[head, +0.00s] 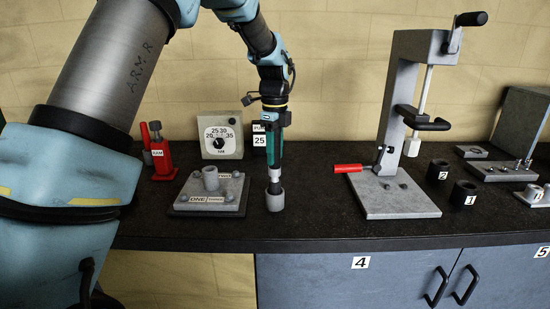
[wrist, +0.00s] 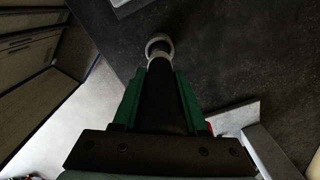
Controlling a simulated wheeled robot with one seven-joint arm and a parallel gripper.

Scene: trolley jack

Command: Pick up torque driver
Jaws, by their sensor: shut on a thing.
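The torque driver (head: 274,174) hangs upright below my gripper (head: 274,152), over the dark worktop. It has a dark body, a pale shaft and a grey round socket end. My gripper is shut on its dark body, with green fingers on either side. In the wrist view the driver (wrist: 159,90) runs away between the green fingers of my gripper (wrist: 160,85), ending in a pale ring. The grip hides much of the driver's upper part. I cannot tell whether the socket end touches the worktop.
A grey plate with an upright sleeve (head: 211,180) stands close left. Behind are a dial box (head: 220,135) and a block labelled 25 (head: 259,139). A red jack (head: 161,157) is farther left.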

